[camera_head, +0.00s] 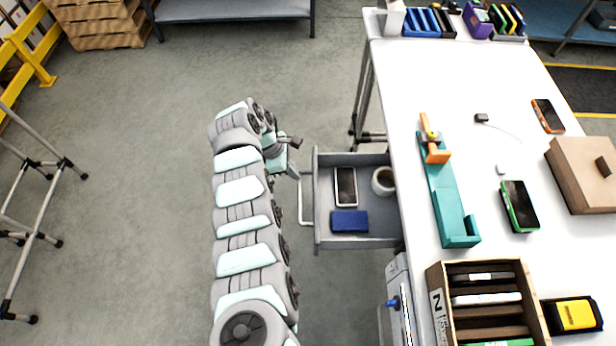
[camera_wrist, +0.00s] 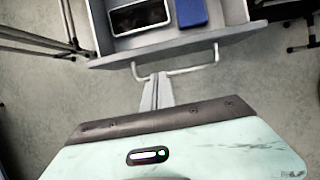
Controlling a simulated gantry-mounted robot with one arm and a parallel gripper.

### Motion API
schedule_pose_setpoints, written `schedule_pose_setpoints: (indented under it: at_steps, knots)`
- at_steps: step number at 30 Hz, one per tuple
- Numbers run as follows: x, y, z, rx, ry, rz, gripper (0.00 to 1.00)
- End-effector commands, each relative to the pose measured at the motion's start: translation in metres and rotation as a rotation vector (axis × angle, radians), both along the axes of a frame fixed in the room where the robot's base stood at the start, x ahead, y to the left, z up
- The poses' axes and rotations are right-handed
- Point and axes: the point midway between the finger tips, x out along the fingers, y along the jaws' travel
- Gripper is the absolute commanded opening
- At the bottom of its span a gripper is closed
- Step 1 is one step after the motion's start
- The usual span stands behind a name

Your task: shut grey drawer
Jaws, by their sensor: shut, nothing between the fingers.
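The grey drawer (camera_head: 362,240) is pulled out from the left side of the white table. Inside it are a phone (camera_head: 345,187), a blue box (camera_head: 350,221) and a cup (camera_head: 383,181). Its bar handle (camera_head: 306,203) faces my arm; the handle (camera_wrist: 192,71) also crosses the wrist view in front of the drawer front (camera_wrist: 180,43). My gripper (camera_head: 296,174) is at the handle's upper end in the head view. In the wrist view its fingers (camera_wrist: 157,77) are shut and empty, with the tips at or very near the handle; I cannot tell whether they touch.
The white table (camera_head: 470,90) holds a teal and orange fixture (camera_head: 446,195), a green phone (camera_head: 519,206), a cardboard box (camera_head: 585,175) and a wooden slotted crate (camera_head: 440,290). Bare floor (camera_head: 130,180) lies left of my arm. A metal frame (camera_head: 40,200) stands at far left.

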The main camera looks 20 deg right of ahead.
Motion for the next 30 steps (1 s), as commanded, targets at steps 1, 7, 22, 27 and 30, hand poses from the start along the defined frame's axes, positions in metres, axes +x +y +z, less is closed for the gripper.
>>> schedule_pose_setpoints:
  at_steps: [1,7,22,27,30]
  knots:
    - [-0.002,-0.003,-0.008,0.001,0.001,-0.002,0.0]
    - [-0.007,-0.015,-0.044,0.001,-0.001,-0.003,0.0]
    - [-0.012,-0.032,-0.086,-0.001,-0.005,0.0,0.0]
    - [-0.012,-0.032,-0.085,-0.001,-0.005,0.0,0.0]
    - [-0.012,-0.031,-0.085,-0.001,-0.005,0.001,0.0]
